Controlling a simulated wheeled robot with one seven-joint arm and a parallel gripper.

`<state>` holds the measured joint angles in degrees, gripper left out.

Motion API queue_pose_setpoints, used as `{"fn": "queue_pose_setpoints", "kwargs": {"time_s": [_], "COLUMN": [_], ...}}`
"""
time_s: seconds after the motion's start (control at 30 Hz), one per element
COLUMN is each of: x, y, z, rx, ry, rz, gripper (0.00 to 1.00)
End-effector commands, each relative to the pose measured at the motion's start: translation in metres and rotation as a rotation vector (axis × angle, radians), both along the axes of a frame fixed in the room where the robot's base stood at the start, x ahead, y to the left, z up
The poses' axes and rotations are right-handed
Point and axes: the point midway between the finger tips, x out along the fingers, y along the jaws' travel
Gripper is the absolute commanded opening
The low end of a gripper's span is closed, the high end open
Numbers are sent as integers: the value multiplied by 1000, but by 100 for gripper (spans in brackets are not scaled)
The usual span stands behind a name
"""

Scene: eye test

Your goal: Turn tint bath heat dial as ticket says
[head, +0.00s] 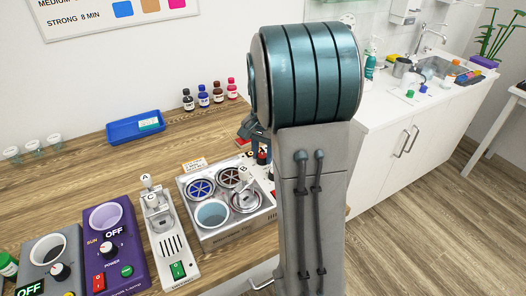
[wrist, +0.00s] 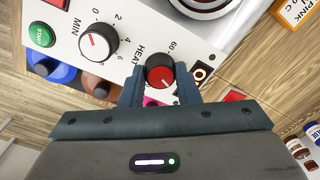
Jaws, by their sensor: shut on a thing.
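The tint bath (head: 222,234) is a silver box on the wooden bench with several round wells. Its control panel shows in the wrist view (wrist: 75,22). The heat dial (wrist: 160,74) has a red cap on a black skirt, beside the words HEAT and 60. My gripper (wrist: 159,92) has a finger on each side of this dial and is shut on it. The dial's exact setting is hard to read. In the head view my arm hides much of the panel. An orange-edged ticket (wrist: 297,12) is cut off; PINK and a C are legible.
On the panel are a second dial (wrist: 98,42) marked 0, 2, 4, a green START button (wrist: 41,34) and a small dark display (wrist: 203,74). Bottles (head: 203,95) and a blue tray (head: 136,128) stand behind. A lamp unit (head: 112,245) and a switched device (head: 170,235) stand left.

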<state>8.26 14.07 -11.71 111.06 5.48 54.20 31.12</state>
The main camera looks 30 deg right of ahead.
Motion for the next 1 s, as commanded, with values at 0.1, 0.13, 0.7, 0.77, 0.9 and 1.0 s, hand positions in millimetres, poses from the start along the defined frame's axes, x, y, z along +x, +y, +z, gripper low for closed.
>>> {"fn": "queue_pose_setpoints", "kwargs": {"time_s": [0.1,0.13,0.7,0.77,0.9,1.0], "x": [0,1,1,1,1,0], "y": [0,0,0,0,0,0], "z": [1,1,1,1,1,0], "rx": [0,-1,-1,-1,0,-1], "ry": [-2,-3,-3,-3,-3,-2], "rz": [-46,-55,-102,-102,-101,-101], "gripper": [6,6,6,6,51,51]}}
